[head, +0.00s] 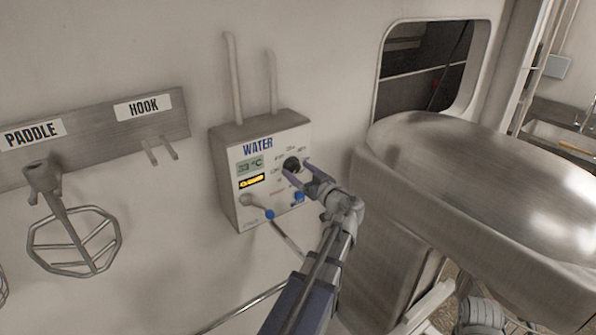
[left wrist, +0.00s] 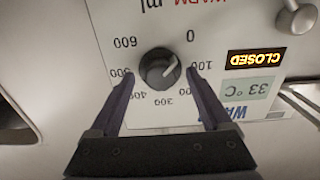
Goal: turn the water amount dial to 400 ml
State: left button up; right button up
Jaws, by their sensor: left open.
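The water amount dial (left wrist: 160,68) is a round black knob with a pale pointer line on the white panel of the water box (head: 228,178). The left wrist view shows the panel upside down. The pointer aims up and right there, between the 0 and 100 marks. The 400 mark (left wrist: 138,95) is at the dial's lower left, partly covered by a finger. In the head view the dial (head: 291,164) is partly hidden by my left gripper (head: 305,174). That gripper is open, its fingers on either side of the dial, with gaps.
The box's displays read CLOSED (left wrist: 254,60) and 33 °C (left wrist: 246,90). A lever with a blue knob (head: 268,213) sits low on the box. A paddle (head: 75,240) hangs at left.

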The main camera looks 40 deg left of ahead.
pick_arm(q)
jog(key=shift+w+a, duration=0.1)
jog(key=shift+a, duration=0.25)
jog(key=shift+c, duration=0.4)
grip_shut()
